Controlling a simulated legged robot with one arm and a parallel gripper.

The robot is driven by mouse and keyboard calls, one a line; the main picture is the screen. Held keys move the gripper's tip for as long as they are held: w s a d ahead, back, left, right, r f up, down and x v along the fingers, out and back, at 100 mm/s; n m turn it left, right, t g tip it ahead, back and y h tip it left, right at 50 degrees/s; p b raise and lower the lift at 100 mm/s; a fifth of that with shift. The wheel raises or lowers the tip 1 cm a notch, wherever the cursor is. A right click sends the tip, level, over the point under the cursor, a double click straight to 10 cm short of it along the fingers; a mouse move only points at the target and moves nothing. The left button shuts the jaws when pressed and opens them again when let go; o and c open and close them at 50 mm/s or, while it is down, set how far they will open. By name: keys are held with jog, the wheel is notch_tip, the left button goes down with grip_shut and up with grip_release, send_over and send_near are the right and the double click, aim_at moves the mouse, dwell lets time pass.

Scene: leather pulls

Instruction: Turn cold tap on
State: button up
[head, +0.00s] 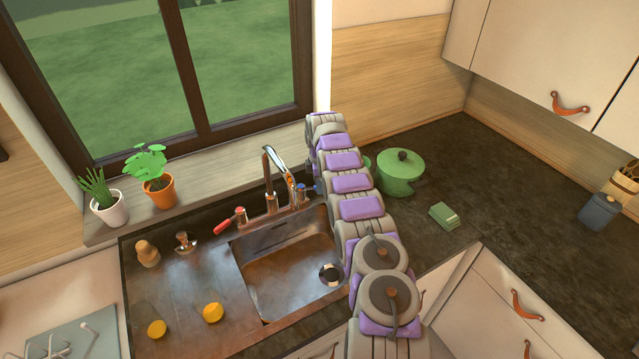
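The chrome tap (271,178) stands behind the sink. A lever with a red grip (230,222) sticks out on its left, toward the sink. On its right, a small bit of blue (316,187), probably the cold tap handle, shows right beside my arm. My arm reaches over the right side of the sink and bends down at its far end close to this handle. My gripper is at that far end, small and mostly hidden by the arm. I cannot tell whether it touches the cold handle or whether its fingers are apart.
The sink basin (287,282) is empty. Potted plants (157,184) stand on the sill to the left. A green pot (399,174) and a green sponge (444,215) are on the dark counter right of my arm. Yellow round things (212,312) lie on the drainboard.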

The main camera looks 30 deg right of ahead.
grip_shut()
dwell(0.3)
jog(key=shift+s+a+m, duration=0.1)
jog(key=shift+s+m, duration=0.1)
jog(key=shift+m, duration=0.1)
jog(key=shift+s+a+r+m, duration=0.15)
jog(key=shift+s+m, duration=0.1)
jog(key=shift+m, duration=0.35)
jog(key=shift+s+a+m+p, duration=0.25)
jog(key=shift+s+a+m, duration=0.15)
jog(key=shift+m, duration=0.55)
jog(key=shift+s+a+m+p, duration=0.2)
jog(key=shift+s+a+m, duration=0.2)
jog(key=shift+m, duration=0.55)
jog(key=shift+o, duration=0.8)
grip_release()
jog(key=shift+w, duration=0.1)
